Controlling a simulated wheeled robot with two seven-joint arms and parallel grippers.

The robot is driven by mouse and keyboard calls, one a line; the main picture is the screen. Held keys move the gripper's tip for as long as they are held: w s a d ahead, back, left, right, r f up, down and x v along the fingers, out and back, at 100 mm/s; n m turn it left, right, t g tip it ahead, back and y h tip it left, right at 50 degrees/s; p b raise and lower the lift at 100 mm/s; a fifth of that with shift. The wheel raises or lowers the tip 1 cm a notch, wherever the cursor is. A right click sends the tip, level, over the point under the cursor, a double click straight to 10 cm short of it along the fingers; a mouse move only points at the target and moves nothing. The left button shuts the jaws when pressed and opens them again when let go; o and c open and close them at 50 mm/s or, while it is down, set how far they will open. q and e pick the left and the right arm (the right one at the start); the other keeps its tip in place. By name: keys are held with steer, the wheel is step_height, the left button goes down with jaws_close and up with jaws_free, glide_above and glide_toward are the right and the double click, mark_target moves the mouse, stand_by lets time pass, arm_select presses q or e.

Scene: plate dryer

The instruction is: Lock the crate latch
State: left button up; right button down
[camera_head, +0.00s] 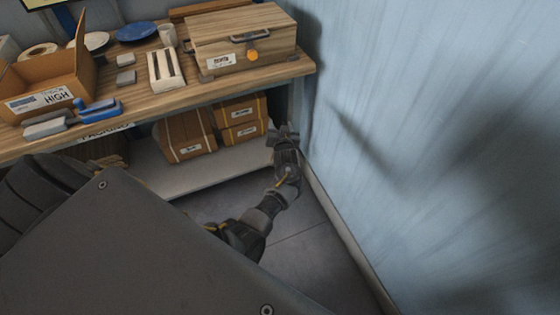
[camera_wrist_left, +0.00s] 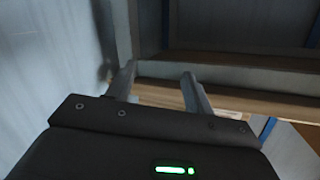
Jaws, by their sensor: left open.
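The wooden crate (camera_head: 233,28) stands at the right end of the workbench, with a white label on its front. A dark metal latch piece (camera_head: 250,37) and an orange round knob (camera_head: 252,56) show on its front; whether the latch is locked is too small to tell. My left gripper (camera_head: 285,133) is below and to the right of the crate in the picture, beside the bench's right end and close to the wall, apart from the crate. In the left wrist view its two fingers (camera_wrist_left: 158,78) are spread with nothing between them. My right gripper is not in view.
The workbench (camera_head: 215,88) holds an open cardboard box (camera_head: 50,80), a blue plate (camera_head: 136,32), a white slotted rack (camera_head: 165,70) and blue-handled brushes (camera_head: 95,108). Cardboard boxes (camera_head: 240,120) sit on the shelf below. A blue wall (camera_head: 430,110) closes the right side.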

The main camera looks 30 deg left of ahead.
arm_select(q)
steer(key=s+d+f+m+h, duration=0.1)
steer(key=s+f, duration=0.1)
steer(key=f, duration=0.4)
steer(key=s+d+f+m+h, duration=0.1)
steer(key=s+d+f+h, duration=0.1)
steer(key=f, duration=0.4)
steer(key=shift+s+f+m, duration=0.2)
steer(key=shift+s+m, duration=0.2)
steer(key=shift+s, duration=0.2)
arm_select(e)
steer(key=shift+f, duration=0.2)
arm_select(q)
steer(key=shift+d, duration=0.1)
